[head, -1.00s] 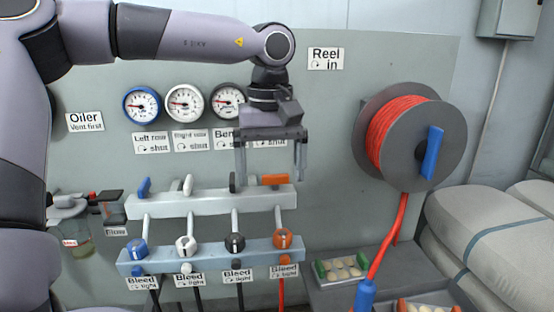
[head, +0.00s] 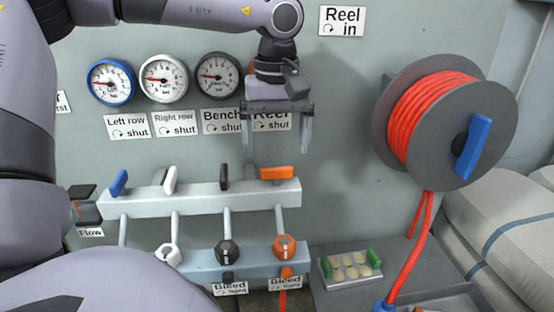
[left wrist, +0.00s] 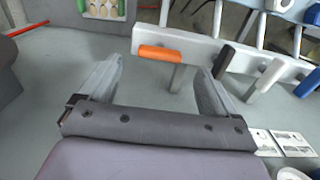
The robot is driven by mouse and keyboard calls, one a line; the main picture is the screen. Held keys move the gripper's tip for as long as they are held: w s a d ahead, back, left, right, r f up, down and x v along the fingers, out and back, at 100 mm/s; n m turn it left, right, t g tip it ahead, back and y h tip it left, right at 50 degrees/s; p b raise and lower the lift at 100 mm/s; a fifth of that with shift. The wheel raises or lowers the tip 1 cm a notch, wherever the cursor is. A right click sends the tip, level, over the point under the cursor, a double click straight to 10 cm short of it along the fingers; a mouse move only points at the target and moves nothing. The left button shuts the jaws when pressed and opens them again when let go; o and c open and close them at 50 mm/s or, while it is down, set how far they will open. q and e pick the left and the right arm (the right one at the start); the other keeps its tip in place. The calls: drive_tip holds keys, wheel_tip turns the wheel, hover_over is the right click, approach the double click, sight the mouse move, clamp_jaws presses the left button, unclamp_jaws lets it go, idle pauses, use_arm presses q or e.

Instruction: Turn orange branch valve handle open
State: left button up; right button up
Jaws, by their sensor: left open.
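The orange branch valve handle (head: 277,173) sits at the right end of the upper light-grey manifold bar (head: 200,198), lying level, unlike the other handles, which stand up. In the left wrist view the orange handle (left wrist: 160,54) lies ahead of my fingers, between their lines. My left gripper (head: 278,150) is open and empty, pointing down, just above the orange handle in the head view. It also shows in the left wrist view (left wrist: 160,75), with its two fingers apart. No touch with the handle is visible. My right gripper is not in view.
Blue (head: 118,182), white (head: 170,180) and black (head: 224,176) handles stand along the same bar. An orange bleed knob (head: 284,247) sits below on the lower bar. Gauges and labels are on the panel above. A red hose reel (head: 440,120) stands out at the right.

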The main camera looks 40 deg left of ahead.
sight(277, 168)
use_arm(q)
wheel_tip(277, 168, down, 5)
idle(0.3)
drive_tip(key=shift+c, duration=0.3)
drive_tip(key=c, duration=1)
